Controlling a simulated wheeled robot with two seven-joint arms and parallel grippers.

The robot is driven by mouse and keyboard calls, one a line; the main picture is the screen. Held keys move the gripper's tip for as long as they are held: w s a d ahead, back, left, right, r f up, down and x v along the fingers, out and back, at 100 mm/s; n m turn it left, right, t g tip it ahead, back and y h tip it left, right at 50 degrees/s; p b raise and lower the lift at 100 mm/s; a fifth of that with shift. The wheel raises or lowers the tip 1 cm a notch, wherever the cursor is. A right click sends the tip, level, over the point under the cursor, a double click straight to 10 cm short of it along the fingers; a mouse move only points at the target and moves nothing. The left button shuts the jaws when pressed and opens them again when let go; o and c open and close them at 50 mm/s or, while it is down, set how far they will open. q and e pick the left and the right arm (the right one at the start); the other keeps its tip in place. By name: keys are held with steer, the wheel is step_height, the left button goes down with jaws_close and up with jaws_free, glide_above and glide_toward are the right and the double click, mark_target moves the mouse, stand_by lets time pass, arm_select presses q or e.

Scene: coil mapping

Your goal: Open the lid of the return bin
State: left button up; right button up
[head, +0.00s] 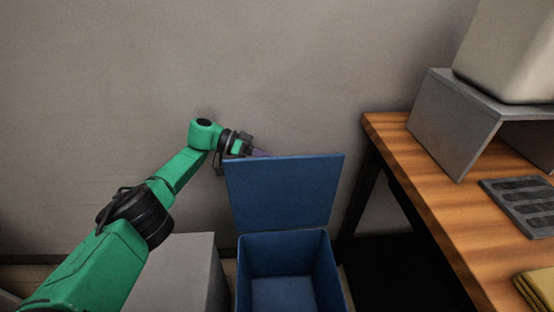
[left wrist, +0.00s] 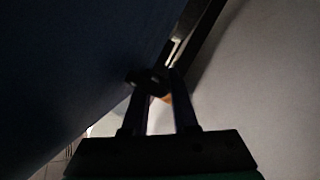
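The blue return bin (head: 326,272) stands on the floor in the lower middle of the head view, and its inside shows empty. Its blue lid (head: 285,192) is up, standing nearly upright at the back edge. My left gripper (head: 258,153) is at the lid's upper left edge, its tips partly hidden behind the lid. In the left wrist view the dark lid surface (left wrist: 75,65) fills the left side. The two fingers (left wrist: 162,90) show there with a gap between them; a small dark shape is at the tips, unclear in the shadow. My right gripper is not in view.
A wooden table (head: 410,178) is on the right, bearing a grey stand (head: 450,125), a dark grey tray (head: 515,205) and a yellow item (head: 540,288). A grey box (head: 180,275) stands left of the bin. The wall is close behind.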

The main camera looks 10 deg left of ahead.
arm_select(q)
steer(key=shift+a, duration=0.1)
steer(key=b+v, duration=0.3)
steer(key=v, duration=0.4)
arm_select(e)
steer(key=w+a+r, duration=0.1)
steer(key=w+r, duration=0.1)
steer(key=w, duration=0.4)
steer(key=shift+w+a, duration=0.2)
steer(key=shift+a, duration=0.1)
arm_select(q)
steer(key=shift+a+r, duration=0.1)
steer(key=shift+a, duration=0.05)
